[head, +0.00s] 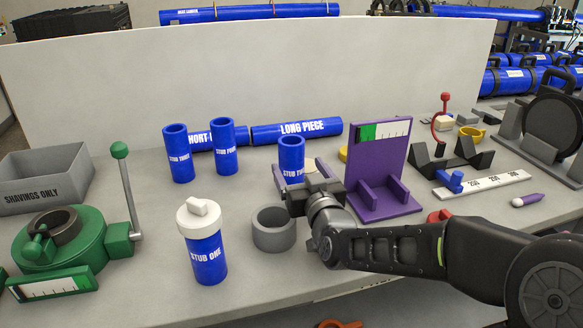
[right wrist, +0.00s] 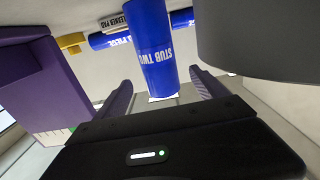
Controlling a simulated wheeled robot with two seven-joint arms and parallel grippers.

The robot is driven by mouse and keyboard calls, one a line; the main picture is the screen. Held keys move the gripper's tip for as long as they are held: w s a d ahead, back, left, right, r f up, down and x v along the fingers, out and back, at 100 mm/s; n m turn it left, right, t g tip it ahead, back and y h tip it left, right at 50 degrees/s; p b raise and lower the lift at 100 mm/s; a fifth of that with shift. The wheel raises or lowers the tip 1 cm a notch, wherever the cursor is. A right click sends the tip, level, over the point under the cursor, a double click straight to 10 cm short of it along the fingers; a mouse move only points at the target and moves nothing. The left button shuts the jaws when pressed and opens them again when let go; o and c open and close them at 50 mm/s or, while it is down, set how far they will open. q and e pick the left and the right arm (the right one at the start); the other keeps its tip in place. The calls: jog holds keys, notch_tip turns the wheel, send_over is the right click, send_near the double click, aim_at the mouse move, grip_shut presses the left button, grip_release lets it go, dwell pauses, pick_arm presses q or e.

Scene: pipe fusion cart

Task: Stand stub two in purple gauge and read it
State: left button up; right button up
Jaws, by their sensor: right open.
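Stub two (head: 291,150) is a blue pipe stub standing upright left of the purple gauge; its lower part is hidden behind my right gripper (head: 303,178). The right wrist view shows stub two (right wrist: 158,50) between the lines of my two open fingers, which do not close on it. I cannot tell how deep it sits between them. The purple gauge (head: 384,165) stands upright with a green and white scale strip across its top and two ribs on its foot. Its cradle is empty. It also shows in the right wrist view (right wrist: 45,80). My left gripper is out of view.
A grey ring (head: 273,232) stands close in front of my right gripper. Stub one (head: 206,255), white-capped, is further left. Two more blue stubs (head: 178,155) and the long piece (head: 297,131) are behind. A green clamp tool (head: 65,240) is at left.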

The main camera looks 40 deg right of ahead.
jog(key=x, duration=0.5)
jog(key=shift+r+p, duration=0.2)
jog(key=shift+p, duration=0.2)
grip_shut()
dwell(0.9)
jog(key=shift+r, duration=0.15)
notch_tip(320, 180, up, 28)
jog(key=p, duration=0.8)
send_over(295, 160)
jog(key=w, duration=0.1)
jog(key=shift+w+d, duration=0.2)
jog(key=shift+d, duration=0.1)
